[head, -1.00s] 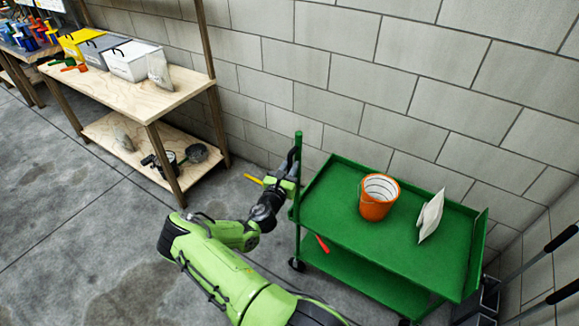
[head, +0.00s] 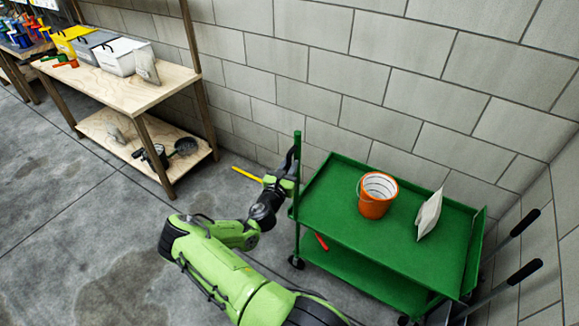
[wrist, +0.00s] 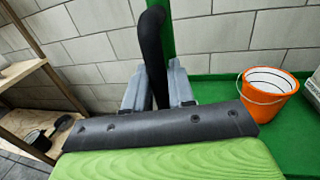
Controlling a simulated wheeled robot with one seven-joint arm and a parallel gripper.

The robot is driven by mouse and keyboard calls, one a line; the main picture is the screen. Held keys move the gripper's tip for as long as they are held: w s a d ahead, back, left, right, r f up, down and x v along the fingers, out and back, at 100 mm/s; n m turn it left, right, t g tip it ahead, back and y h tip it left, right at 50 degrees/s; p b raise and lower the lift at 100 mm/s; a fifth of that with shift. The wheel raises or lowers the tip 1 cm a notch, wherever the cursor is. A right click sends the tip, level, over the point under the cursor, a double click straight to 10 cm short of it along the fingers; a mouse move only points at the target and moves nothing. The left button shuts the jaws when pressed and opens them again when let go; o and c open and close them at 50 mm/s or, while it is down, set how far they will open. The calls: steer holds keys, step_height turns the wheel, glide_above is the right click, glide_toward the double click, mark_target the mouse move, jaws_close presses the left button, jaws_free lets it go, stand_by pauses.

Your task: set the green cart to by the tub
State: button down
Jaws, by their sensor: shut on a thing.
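The green cart (head: 335,220) stands by the block wall, with a top tray, a lower shelf and casters. An orange bucket (head: 378,195) and a pale bag (head: 429,215) are on its top tray. The bucket also shows in the wrist view (wrist: 268,95). My gripper (head: 289,178) is at the cart's left end, shut on its black handle (wrist: 152,55) beside the green post. The wrist view shows a finger on each side of the handle. I cannot make out a tub near the cart.
A wooden workbench (head: 120,85) at the left holds a white bin (head: 125,57), a grey bin and a yellow bin. A yellow stick-like thing (head: 247,174) shows behind my gripper. Black handles (head: 525,222) rise at the right, close to the cart. Open concrete floor (head: 60,240) lies left.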

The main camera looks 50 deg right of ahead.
steer(key=shift+s+f, duration=0.2)
steer(key=c, duration=1.1)
jaws_free()
steer(key=shift+r, duration=0.15)
steer(key=shift+w, duration=0.1)
steer(key=v, duration=1.5)
steer(key=shift+a+p, duration=0.35)
steer(key=shift+p, duration=0.1)
